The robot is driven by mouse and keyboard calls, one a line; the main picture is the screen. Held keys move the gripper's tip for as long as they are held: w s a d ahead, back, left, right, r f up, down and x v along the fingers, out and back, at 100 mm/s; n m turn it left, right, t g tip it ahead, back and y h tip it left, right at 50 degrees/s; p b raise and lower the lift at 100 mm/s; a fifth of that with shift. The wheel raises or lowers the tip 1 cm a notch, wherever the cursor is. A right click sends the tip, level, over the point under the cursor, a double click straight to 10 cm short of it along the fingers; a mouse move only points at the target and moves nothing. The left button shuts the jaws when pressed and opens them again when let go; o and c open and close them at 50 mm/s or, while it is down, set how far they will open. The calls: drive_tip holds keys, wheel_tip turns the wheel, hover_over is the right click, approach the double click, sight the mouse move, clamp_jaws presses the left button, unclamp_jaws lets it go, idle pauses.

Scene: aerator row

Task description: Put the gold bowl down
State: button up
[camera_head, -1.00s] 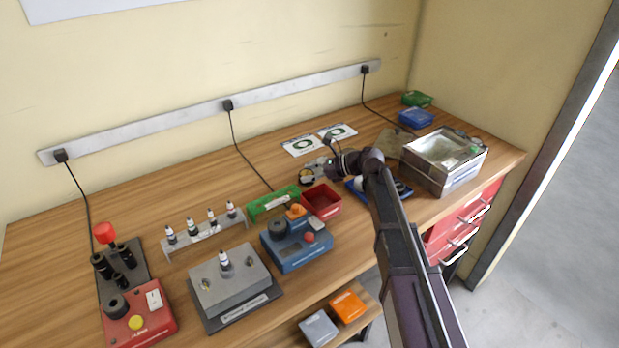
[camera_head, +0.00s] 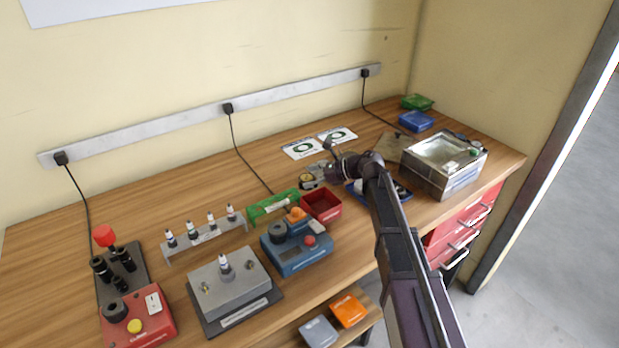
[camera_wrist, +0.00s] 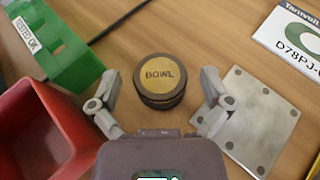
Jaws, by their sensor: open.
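The gold bowl (camera_wrist: 160,74) is a short round piece with a dark rim and a gold top marked BOWL. It stands upright on the wooden bench, in the middle of the wrist view. In the head view the bowl (camera_head: 305,180) shows small and partly covered by my gripper (camera_head: 314,174). In the wrist view my gripper (camera_wrist: 159,88) is open, with one finger on each side of the bowl. A gap shows between the bowl and each finger, so it is not gripped.
A square metal plate (camera_wrist: 249,120) with screws lies close right of the bowl. A red bin (camera_wrist: 45,130) and a green rack (camera_wrist: 58,45) are at left. A printed card (camera_wrist: 292,38) lies upper right. Bare wood lies beyond the bowl.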

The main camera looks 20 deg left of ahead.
drive_tip(key=shift+r, duration=0.15)
drive_tip(key=shift+d+r+p, duration=0.3)
drive_tip(key=shift+d+p, duration=0.1)
drive_tip(key=shift+d, duration=0.15)
drive_tip(key=p+v, duration=0.4)
drive_tip(key=v, duration=0.6)
drive_tip(key=shift+d+r, duration=0.1)
drive_tip(key=shift+d, duration=0.25)
drive_tip(key=shift+r, duration=0.1)
